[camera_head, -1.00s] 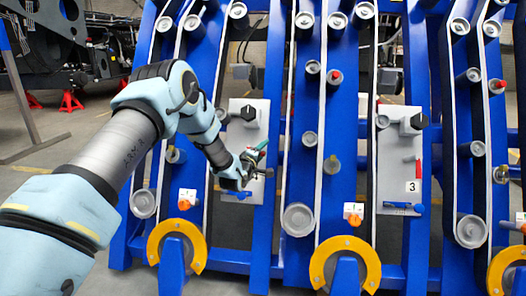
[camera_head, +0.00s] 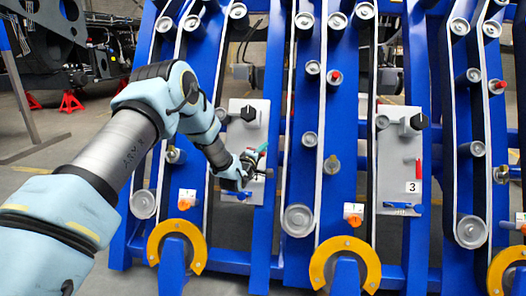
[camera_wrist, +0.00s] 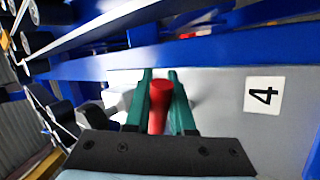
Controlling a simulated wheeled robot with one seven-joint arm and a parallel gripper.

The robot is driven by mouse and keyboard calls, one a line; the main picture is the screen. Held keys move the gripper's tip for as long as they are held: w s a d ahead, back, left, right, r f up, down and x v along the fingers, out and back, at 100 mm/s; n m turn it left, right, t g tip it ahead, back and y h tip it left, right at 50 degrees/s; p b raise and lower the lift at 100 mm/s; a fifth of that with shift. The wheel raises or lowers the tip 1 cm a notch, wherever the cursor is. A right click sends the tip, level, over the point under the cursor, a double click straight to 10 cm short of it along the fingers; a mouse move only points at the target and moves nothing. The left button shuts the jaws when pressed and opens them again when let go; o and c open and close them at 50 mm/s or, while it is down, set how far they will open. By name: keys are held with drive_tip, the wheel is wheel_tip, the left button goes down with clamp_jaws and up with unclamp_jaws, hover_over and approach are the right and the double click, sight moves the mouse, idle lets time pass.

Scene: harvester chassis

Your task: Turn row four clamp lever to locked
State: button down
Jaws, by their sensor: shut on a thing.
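The row four clamp lever is a red handle (camera_wrist: 159,105) in the wrist view, between the two green fingers of my gripper (camera_wrist: 159,76). The fingers are shut on it. Behind it is a light grey panel (camera_wrist: 225,88) with a white label (camera_wrist: 264,96) reading 4. In the head view, my gripper (camera_head: 259,160) is at the lower part of this grey panel (camera_head: 240,138), left of centre. My gripper and wrist hide the lever there, so its exact angle is hard to tell.
A black knob (camera_head: 248,113) is on the row four panel above my gripper. A similar panel with a 3 label (camera_head: 413,187) and a red lever (camera_head: 418,170) stands to the right. Blue beams (camera_head: 266,110) run close beside my gripper.

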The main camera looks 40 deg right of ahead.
idle(0.9)
drive_tip(key=a+f+m+g+y+p, duration=0.1)
drive_tip(key=m+g+p, duration=0.3)
drive_tip(key=m, duration=0.4)
drive_tip(key=a+f+m+g+y+p, duration=0.2)
drive_tip(key=a+f+m+g+p, duration=0.1)
drive_tip(key=m, duration=0.5)
drive_tip(key=shift+w+a+f+g+p, duration=0.35)
drive_tip(key=shift+w+a+g+p, duration=0.15)
drive_tip(key=shift+a+p, duration=0.1)
drive_tip(key=shift+f, duration=0.1)
drive_tip(key=c, duration=0.8)
unclamp_jaws()
drive_tip(key=shift+o, duration=0.2)
